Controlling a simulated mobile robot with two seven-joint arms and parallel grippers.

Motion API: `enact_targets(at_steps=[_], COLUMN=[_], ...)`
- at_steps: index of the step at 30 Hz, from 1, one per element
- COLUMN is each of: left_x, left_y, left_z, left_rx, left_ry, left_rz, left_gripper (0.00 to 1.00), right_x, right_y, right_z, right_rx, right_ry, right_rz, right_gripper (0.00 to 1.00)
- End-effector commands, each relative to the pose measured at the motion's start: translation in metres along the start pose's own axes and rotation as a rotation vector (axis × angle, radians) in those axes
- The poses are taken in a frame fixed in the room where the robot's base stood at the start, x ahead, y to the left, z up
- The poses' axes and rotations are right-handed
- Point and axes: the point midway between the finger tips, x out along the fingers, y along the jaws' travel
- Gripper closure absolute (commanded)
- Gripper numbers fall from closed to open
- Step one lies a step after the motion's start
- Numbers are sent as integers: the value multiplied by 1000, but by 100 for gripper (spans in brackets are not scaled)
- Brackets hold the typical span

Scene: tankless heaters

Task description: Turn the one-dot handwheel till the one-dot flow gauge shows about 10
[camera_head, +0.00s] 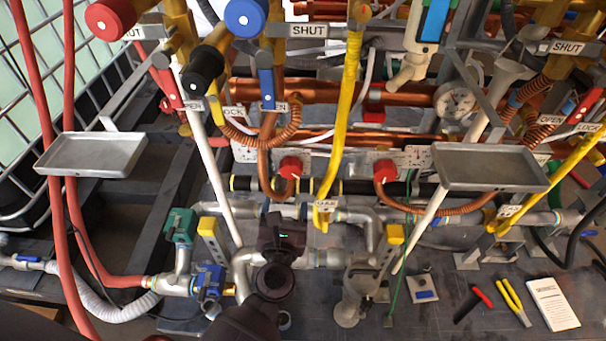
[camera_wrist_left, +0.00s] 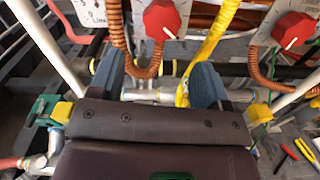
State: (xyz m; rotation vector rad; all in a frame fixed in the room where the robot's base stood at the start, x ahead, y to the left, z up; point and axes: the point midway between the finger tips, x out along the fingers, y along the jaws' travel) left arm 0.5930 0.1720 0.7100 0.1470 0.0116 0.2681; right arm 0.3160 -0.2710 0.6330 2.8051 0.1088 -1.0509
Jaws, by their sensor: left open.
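My left gripper (camera_head: 284,226) is dark and stands low in the middle of the head view. In the left wrist view its two blue-grey fingers are apart with nothing gripped between them (camera_wrist_left: 157,78). A red knob with a white pointer (camera_head: 291,166) is beyond it; another red knob (camera_head: 384,170) is to the right. Both also show at the top of the left wrist view, at left (camera_wrist_left: 163,18) and right (camera_wrist_left: 295,28). A white dial marked L/min (camera_wrist_left: 91,12) is left of the left knob. I cannot make out dots or the dial reading. My right gripper is not visible.
Grey trays (camera_head: 95,153) (camera_head: 490,167) stick out on both sides. Red, blue and black round handles are at the top left. Pliers (camera_head: 514,301) and a white notepad (camera_head: 553,305) lie at lower right.

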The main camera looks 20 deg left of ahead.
Motion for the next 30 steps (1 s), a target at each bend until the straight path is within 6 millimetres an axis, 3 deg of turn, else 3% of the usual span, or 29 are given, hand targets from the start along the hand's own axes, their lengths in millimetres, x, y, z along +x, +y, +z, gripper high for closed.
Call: enact_targets(at_steps=[8, 21, 30], left_x=[14, 81, 108], left_y=[-2, -2, -2], left_z=[-1, -2, -3], left_rx=[-60, -55, -55], left_ry=[8, 9, 11], left_rz=[12, 10, 10], left_gripper=[29, 29, 29], right_x=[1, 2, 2], right_y=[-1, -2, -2], right_z=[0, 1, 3], right_rx=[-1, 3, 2], right_ry=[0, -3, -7], right_rz=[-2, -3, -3], right_gripper=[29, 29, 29])
